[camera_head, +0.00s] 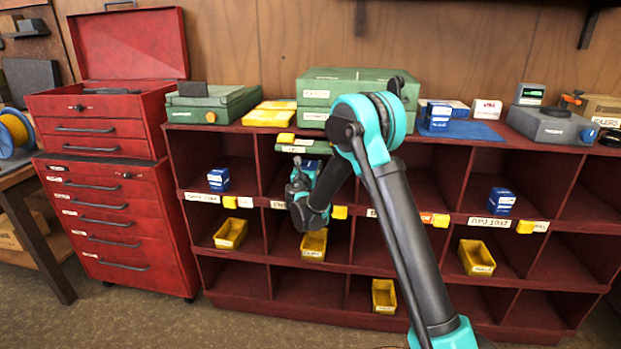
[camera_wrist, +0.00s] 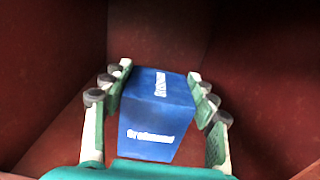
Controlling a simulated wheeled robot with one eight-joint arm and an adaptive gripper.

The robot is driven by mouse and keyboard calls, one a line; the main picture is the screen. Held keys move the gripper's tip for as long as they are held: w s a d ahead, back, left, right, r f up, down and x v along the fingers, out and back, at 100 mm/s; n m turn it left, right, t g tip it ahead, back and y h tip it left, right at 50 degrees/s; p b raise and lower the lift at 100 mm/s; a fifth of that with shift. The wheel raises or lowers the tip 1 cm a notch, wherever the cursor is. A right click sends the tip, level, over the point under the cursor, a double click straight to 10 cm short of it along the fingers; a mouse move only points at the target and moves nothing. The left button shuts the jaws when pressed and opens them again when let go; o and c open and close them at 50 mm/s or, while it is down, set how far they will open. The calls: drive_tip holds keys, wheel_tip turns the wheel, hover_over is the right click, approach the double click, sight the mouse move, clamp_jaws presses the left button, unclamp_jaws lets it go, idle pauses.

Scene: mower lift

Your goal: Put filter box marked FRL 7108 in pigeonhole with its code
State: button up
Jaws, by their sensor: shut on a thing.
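A blue filter box (camera_wrist: 155,115) with white brand lettering is between the two fingers of my gripper (camera_wrist: 160,82) in the wrist view. My gripper is shut on it, and dark red pigeonhole walls surround them. In the head view my gripper (camera_head: 303,185) is at the upper row of the shelf, second column from the left, and a bit of blue box (camera_head: 311,166) shows just beyond it. The code on the held box is not readable. The label under this pigeonhole (camera_head: 279,205) is mostly hidden by my arm.
The dark red pigeonhole shelf (camera_head: 360,271) holds other blue boxes (camera_head: 218,179) (camera_head: 500,201) and several yellow bins (camera_head: 231,233). Yellow tags (camera_head: 340,212) stick out at the shelf edge. A red tool chest (camera_head: 110,215) stands left. Green cases and boxes crowd the top.

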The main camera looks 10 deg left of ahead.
sight(311, 162)
drive_tip(key=w, duration=0.3)
drive_tip(key=shift+w+d+f, duration=0.1)
drive_tip(key=shift+f, duration=3.4)
drive_tip(key=o, duration=1.6)
drive_tip(key=shift+f, duration=0.1)
drive_tip(key=shift+c, duration=0.2)
